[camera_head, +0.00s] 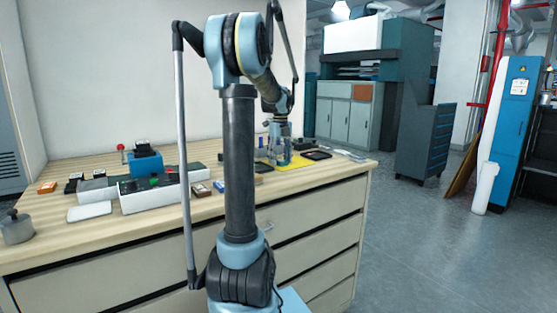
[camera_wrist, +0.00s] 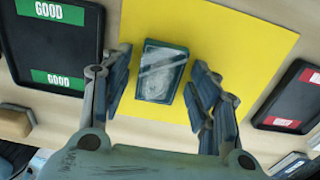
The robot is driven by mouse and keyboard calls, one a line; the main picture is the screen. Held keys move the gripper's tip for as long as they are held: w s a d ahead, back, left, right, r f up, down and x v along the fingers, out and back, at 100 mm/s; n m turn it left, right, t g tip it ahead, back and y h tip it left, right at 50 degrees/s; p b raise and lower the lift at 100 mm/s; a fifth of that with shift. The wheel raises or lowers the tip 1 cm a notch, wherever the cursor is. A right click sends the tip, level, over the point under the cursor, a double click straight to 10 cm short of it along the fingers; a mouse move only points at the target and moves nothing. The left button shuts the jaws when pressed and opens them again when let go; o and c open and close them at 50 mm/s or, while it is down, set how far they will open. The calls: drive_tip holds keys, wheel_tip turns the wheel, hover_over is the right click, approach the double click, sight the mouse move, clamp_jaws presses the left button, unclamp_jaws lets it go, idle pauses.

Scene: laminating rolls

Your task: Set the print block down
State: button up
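The print block (camera_wrist: 161,72) is a dark green-edged block with a pale, glossy, greyish top face. In the wrist view it rests on the yellow mat (camera_wrist: 240,40), turned slightly. My gripper (camera_wrist: 162,86) is open around it, one finger to its left and one to its right, with yellow showing on both sides. In the head view my gripper (camera_head: 279,150) is low over the yellow mat (camera_head: 296,163) on the bench; the block is too small to make out there.
A black tray with green GOOD labels (camera_wrist: 52,48) lies left of the mat, and a black tray with red labels (camera_wrist: 291,98) lies right. The wooden bench (camera_head: 150,222) also holds a grey machine (camera_head: 150,192), a white pad (camera_head: 89,211) and a metal pot (camera_head: 16,230).

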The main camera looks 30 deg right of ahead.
sight(280, 160)
wheel_tip(280, 160, up, 12)
idle(0.9)
drive_tip(key=shift+r, duration=0.1)
idle(0.3)
